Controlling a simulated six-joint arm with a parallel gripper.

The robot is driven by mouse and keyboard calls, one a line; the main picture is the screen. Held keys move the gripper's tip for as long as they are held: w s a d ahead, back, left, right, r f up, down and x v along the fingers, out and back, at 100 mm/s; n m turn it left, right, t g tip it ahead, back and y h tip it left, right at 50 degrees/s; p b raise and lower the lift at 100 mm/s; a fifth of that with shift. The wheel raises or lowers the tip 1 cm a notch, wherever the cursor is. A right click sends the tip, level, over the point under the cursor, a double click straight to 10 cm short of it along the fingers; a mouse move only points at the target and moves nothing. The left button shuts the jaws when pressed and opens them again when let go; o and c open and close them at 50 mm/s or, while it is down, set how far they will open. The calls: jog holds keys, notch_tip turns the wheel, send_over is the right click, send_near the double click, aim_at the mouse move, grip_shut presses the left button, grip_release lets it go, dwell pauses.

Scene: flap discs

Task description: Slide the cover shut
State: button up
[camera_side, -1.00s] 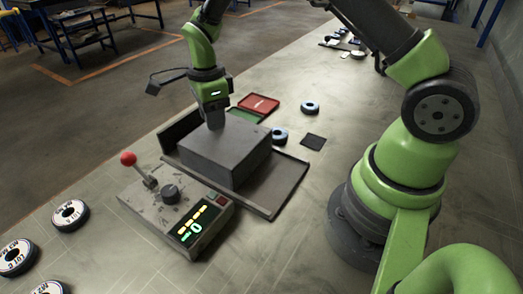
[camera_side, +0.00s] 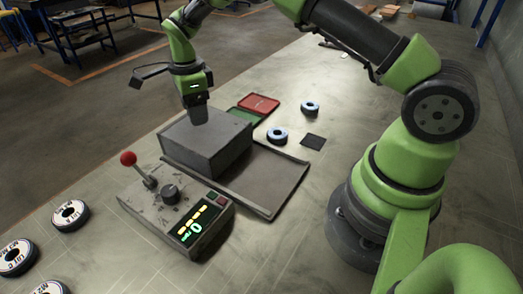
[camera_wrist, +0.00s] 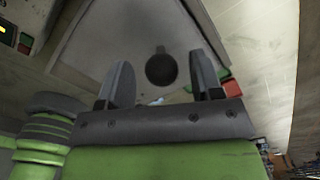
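The cover, a grey box-shaped hood (camera_side: 203,153), sits over the left end of a flat dark tray-like base (camera_side: 262,190). The right part of the base is bare, with a low rim. My gripper (camera_side: 200,121) is over the top of the cover, pointing down, and its fingertips are hard to make out in the side view. In the wrist view the cover's top (camera_wrist: 125,45) carries a dark round knob (camera_wrist: 160,68). My two fingers (camera_wrist: 163,82) stand apart on either side of the knob, with a visible gap at each side. What lies under the cover is hidden.
A control box (camera_side: 178,207) with a red-ball lever and lit display stands in front. Two blue-rimmed discs (camera_side: 277,135), a dark square pad (camera_side: 313,142), and red (camera_side: 259,104) and green trays lie behind. Several labelled discs (camera_side: 70,215) lie at lower left.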

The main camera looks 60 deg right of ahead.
aim_at(204, 129)
jog(key=shift+r, duration=0.1)
jog(key=shift+r, duration=3.9)
jog(key=shift+r, duration=0.1)
jog(key=s+a+r+n+t+y, duration=0.1)
jog(key=s+r+n+t, duration=0.2)
jog(key=s+r+n, duration=0.85)
jog(key=s+a+r+n+t+y, duration=0.1)
jog(key=s+n+t, duration=0.3)
jog(key=s+n, duration=0.4)
jog(key=s+r, duration=0.1)
jog(key=s, duration=0.6)
jog(key=shift+s+a+r, duration=0.15)
jog(key=shift+a, duration=0.2)
